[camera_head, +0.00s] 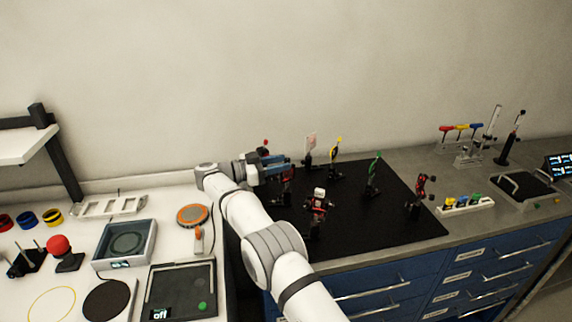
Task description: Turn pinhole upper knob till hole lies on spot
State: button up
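My gripper (284,172) is at the left side of the black optical breadboard (395,232), reached from the front left. It is small in view, and I cannot see whether its fingers are open or shut. A dark mount with red parts (287,187) shows right at the gripper, partly hidden by it. A small red knob (266,142) shows just above and behind the gripper. I cannot tell which mount is the pinhole or whether the gripper touches a knob. The hole and the light spot are too small to make out.
Other mounts stand on the breadboard: a white card (311,146), a yellow-topped mount (335,160), a green-edged one (374,172), a red-knobbed one at right (422,187) and a white-topped one in front (319,200). A white bench with trays (140,238) lies left.

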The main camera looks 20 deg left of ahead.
jog(key=shift+b+v, duration=0.3)
jog(key=shift+v, duration=2.2)
